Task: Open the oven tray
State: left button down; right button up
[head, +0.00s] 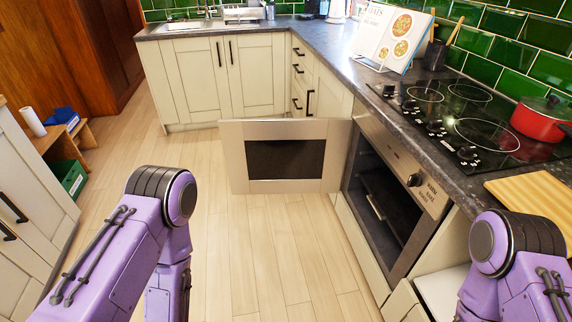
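The oven (400,150) is built in under the counter at the right, with its door (230,158) swung wide open to the left. Inside the dark cavity, a thin pale bar (375,207) shows low down, which looks like the front edge or handle of the oven tray. The rest of the tray is hard to make out in the dark. Only purple links of my two arms show, at the lower left and lower right. Neither gripper is in view.
A hob (465,108) with a red pot (541,118) stands above the oven, with a cutting board (535,192) nearer. A cookbook (392,38) stands on the counter. Cabinets line the back and left. The wooden floor (265,245) before the oven is clear.

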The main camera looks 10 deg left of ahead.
aim_at(402, 213)
jog(key=u, duration=1.45)
jog(key=i, duration=5.75)
jog(key=z, duration=4.75)
jog(key=i, duration=1.65)
jog(key=u, duration=0.05)
